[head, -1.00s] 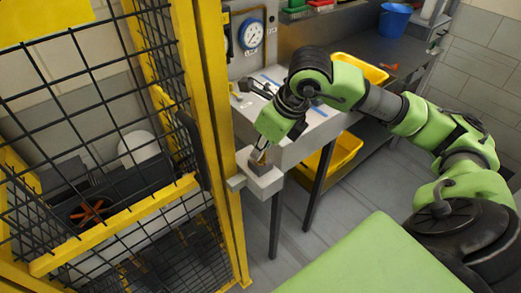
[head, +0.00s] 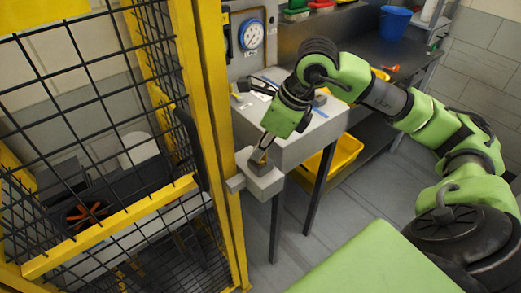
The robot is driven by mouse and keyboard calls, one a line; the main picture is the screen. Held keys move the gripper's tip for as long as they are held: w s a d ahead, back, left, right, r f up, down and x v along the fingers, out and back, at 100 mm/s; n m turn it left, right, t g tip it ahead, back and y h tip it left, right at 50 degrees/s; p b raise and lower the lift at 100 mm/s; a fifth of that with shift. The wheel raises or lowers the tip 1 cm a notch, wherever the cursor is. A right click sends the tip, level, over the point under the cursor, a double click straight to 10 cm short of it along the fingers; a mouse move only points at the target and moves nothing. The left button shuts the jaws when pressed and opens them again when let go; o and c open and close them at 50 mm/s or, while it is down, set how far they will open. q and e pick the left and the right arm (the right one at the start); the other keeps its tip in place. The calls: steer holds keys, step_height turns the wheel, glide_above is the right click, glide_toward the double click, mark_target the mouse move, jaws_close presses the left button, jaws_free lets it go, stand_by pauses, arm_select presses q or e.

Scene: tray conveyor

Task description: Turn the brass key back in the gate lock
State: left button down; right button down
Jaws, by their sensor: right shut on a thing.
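The gate lock (head: 264,184) is a pale grey box fixed beside the yellow gate post, at the left end of the bench. The brass key (head: 262,160) stands at a dark part on top of the lock. Only a small yellowish bit of it shows between my fingers. My right gripper (head: 262,152) reaches down to the lock from above and is shut on the key. How far the key is turned cannot be told. My left gripper is not in view.
The yellow gate (head: 110,225) with black mesh and a dark handle (head: 190,145) stands at the left. A bench (head: 315,135) is just behind the lock, with a yellow bin (head: 345,152) below. A blue bucket (head: 394,21) stands further back. Floor is clear between bench and my base.

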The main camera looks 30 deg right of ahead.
stand_by(0.3)
steer(key=shift+n+g+y+b, duration=0.3)
steer(key=shift+n+b, duration=0.1)
steer(key=shift+n, duration=1.2)
steer(key=shift+n+g+y, duration=0.5)
steer(key=shift+n+g, duration=0.1)
steer(key=shift+n, duration=0.9)
steer(key=shift+n, duration=0.4)
steer(key=shift+n+g, duration=0.6)
steer(key=shift+n, duration=0.5)
